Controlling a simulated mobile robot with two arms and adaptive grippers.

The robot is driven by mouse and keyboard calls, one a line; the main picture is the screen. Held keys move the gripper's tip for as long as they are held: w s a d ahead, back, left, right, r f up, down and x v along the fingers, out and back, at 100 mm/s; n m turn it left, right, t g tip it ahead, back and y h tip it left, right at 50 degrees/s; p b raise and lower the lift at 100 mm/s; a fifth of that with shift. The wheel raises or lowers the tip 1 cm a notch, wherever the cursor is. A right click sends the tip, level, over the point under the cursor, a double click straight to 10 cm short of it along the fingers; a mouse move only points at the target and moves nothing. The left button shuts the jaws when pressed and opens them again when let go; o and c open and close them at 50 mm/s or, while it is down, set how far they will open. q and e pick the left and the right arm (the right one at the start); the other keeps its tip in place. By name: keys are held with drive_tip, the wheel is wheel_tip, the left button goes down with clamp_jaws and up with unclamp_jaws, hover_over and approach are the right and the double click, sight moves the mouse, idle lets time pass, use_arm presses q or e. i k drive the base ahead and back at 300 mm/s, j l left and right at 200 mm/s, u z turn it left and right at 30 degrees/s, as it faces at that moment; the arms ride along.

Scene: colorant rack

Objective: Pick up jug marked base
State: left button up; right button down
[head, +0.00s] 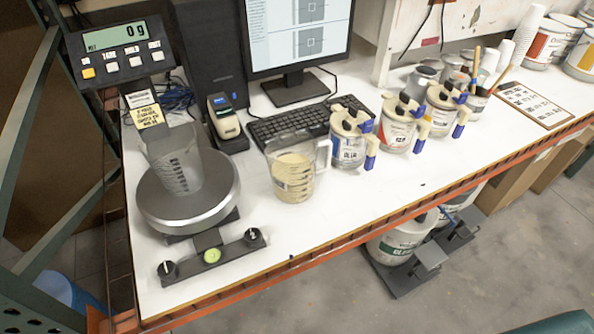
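A clear jug (292,172) holds a cream-coloured liquid and stands upright on the white bench, in front of the keyboard. It has dark markings on its side and a handle at its right. I cannot read the word "base" on it. A second clear jug (178,168), apparently empty, stands on the round grey scale plate (190,212) at the left. Neither of my grippers is in view.
Several lidded cans with cream and blue handles, such as the nearest can (347,153), stand right of the cream-filled jug. The scale display (118,50) reads 0 g. Bench space (350,205) in front is clear.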

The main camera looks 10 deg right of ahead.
sight(291, 155)
drive_tip(key=i+l+z, duration=0.15)
drive_tip(key=l+z, duration=0.2)
drive_tip(key=i+l+z, duration=0.2)
drive_tip(key=l+z, duration=0.2)
drive_tip(key=l, duration=0.15)
drive_tip(key=i+l+z, duration=0.2)
drive_tip(key=l+z, duration=0.15)
drive_tip(key=i+l+z, duration=0.35)
drive_tip(key=u, duration=2.4)
drive_tip(key=j, duration=0.1)
